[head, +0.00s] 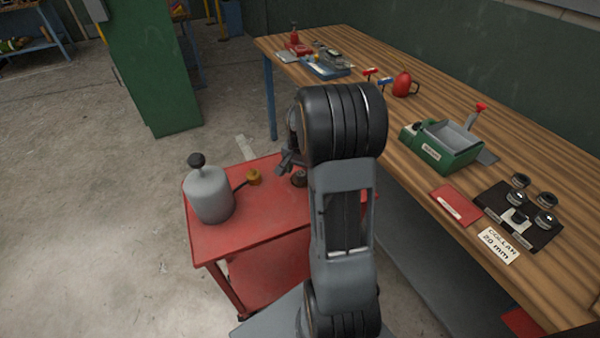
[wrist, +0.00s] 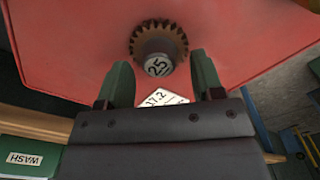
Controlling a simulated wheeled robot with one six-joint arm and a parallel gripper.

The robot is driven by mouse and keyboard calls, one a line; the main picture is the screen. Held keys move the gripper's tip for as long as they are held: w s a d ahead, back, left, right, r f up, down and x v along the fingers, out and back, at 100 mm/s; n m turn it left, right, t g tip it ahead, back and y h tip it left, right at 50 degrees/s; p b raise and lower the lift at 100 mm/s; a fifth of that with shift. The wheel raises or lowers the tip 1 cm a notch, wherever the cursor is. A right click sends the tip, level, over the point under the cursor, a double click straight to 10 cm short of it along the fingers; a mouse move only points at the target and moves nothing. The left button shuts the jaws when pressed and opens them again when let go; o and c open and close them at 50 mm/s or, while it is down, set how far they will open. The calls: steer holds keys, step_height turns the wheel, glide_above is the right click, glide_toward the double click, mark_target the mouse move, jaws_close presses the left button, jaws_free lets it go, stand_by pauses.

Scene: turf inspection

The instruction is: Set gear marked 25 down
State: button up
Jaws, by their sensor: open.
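The gear marked 25 (wrist: 158,64) is a brown toothed ring with a grey hub, and it sits on the red cart top (wrist: 75,45). In the head view a small dark round piece (head: 300,179) on the cart, beside my arm, looks like this gear. My gripper (wrist: 163,72) is open, its two green fingers apart with nothing held between them. The gear is just past the fingertips, roughly centred between them. A white card reading 17.2 (wrist: 163,97) shows between the fingers, partly hidden by the gripper body.
The wooden bench (head: 450,125) on the right carries a green box (head: 441,154), a red card (head: 456,205) and a dark mat (head: 490,199) with several round parts. Open floor lies left.

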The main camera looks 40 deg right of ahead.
mark_target(300, 173)
step_height(300, 173, up, 10)
steer(key=s+a+n+t, duration=0.1)
steer(key=s+a+n, duration=0.4)
steer(key=a, duration=0.4)
steer(key=s+a+r+n+t, duration=0.1)
steer(key=s+a+n+t, duration=0.1)
steer(key=s+a+n, duration=0.4)
steer(key=s+a, duration=0.2)
steer(key=a, duration=0.1)
steer(key=shift+a+p, duration=0.15)
steer(key=shift+p, duration=0.2)
steer(key=shift+r, duration=0.1)
